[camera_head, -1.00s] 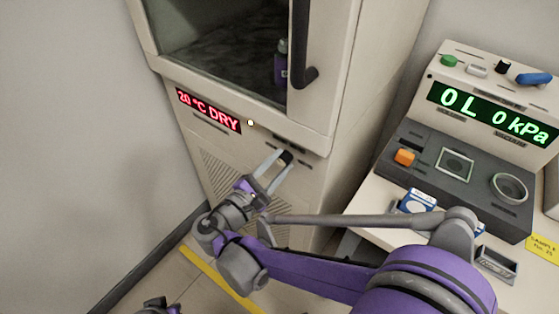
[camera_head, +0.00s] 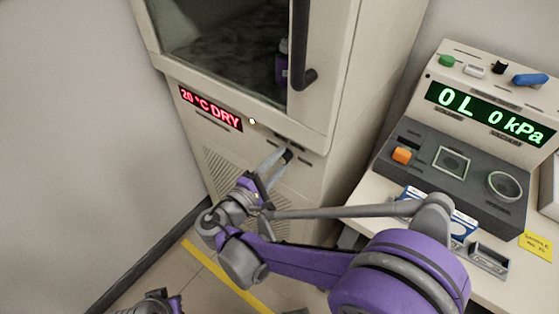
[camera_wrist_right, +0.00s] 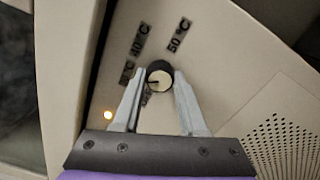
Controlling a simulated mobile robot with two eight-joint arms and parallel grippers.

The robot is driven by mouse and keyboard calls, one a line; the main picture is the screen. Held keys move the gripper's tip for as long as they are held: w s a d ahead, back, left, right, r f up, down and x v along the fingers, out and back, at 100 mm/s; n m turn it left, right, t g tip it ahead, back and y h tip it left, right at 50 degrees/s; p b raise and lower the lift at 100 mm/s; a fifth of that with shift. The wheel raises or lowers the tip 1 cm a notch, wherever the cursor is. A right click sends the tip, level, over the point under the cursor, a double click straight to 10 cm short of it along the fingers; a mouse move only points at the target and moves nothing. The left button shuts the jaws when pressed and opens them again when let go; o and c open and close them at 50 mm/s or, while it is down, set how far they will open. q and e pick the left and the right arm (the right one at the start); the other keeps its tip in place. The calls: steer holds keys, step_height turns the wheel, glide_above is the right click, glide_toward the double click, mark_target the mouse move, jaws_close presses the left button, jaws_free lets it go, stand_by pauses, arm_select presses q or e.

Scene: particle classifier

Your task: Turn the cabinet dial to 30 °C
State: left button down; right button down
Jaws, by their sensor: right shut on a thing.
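The cabinet (camera_head: 341,95) stands in the middle of the head view. Its red display (camera_head: 210,108) reads 20 °C DRY. The cabinet dial (camera_wrist_right: 159,80) is a small round knob with a dark rim and a pale face, below the display's right side. In the right wrist view, labels for 40 °C and 50 °C show around it; other labels are partly hidden by a finger. My right gripper (camera_head: 279,157) is shut on the dial, one finger on each side. Only a bit of my left arm shows at the bottom edge; its gripper fingers are out of view.
A lit amber lamp (camera_wrist_right: 108,115) sits near the dial. The cabinet's dark door handle (camera_head: 301,60) is above. A console (camera_head: 455,175) reading 0 L and 0 kPa stands on the table at right. Floor at lower left is clear except for yellow tape (camera_head: 225,277).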

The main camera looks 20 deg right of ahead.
steer(key=shift+c, duration=2.2)
jaws_free()
steer(key=v, duration=1)
steer(key=shift+s+a+p, duration=0.3)
steer(key=shift+p, duration=0.15)
